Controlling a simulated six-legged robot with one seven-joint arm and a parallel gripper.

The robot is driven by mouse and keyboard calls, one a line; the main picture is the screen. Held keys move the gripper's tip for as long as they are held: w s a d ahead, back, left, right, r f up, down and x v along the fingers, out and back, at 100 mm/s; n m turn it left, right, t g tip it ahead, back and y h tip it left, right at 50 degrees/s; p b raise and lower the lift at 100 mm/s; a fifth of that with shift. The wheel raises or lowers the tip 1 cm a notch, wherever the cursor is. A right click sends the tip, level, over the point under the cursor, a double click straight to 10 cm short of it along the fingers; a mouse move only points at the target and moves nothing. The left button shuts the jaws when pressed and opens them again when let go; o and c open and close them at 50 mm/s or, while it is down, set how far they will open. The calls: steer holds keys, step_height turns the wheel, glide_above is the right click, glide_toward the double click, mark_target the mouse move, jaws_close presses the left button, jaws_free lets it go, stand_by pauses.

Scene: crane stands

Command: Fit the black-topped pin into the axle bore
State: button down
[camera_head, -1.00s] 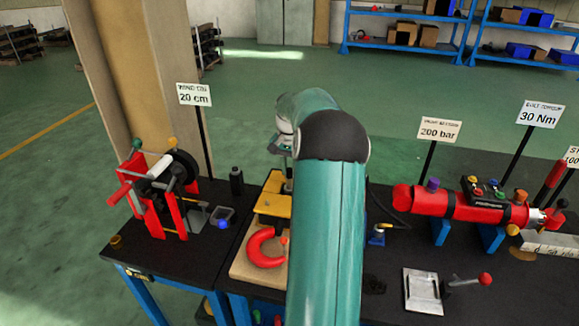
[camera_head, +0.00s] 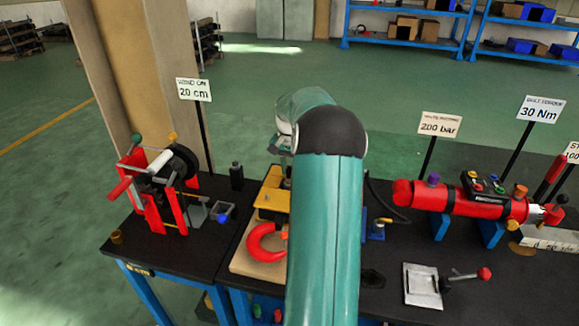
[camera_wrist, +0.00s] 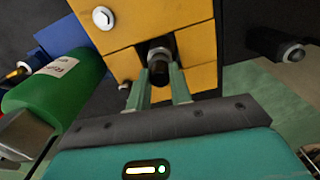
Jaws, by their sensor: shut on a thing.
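In the wrist view, the pin (camera_wrist: 160,72) shows as a dark round-ended cylinder between the two green fingers of my gripper (camera_wrist: 160,82), which is shut on it. Pin and fingertips lie over a dark gap in the yellow block (camera_wrist: 190,38). I cannot tell whether the pin's lower end is in the axle bore; the bore itself is hidden. In the head view, the yellow block (camera_head: 270,201) stands on a wooden board (camera_head: 245,262) beside a red hook (camera_head: 262,243). My arm covers its right side, and the fingertips are not clear there.
A red-framed winch (camera_head: 160,185) stands to the left, with a black bottle (camera_head: 236,177) and a small grey tray (camera_head: 222,213) nearby. A red cylinder (camera_head: 460,202) lies on blue stands to the right. In the wrist view, a green cylinder (camera_wrist: 60,80) is close on the left.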

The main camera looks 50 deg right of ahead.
steer(key=shift+f, duration=0.85)
steer(key=c, duration=1.2)
jaws_free()
steer(key=shift+r, duration=2.45)
steer(key=shift+r, duration=0.1)
step_height(320, 180, up, 14)
steer(key=shift+f, duration=0.15)
steer(key=shift+a, duration=0.1)
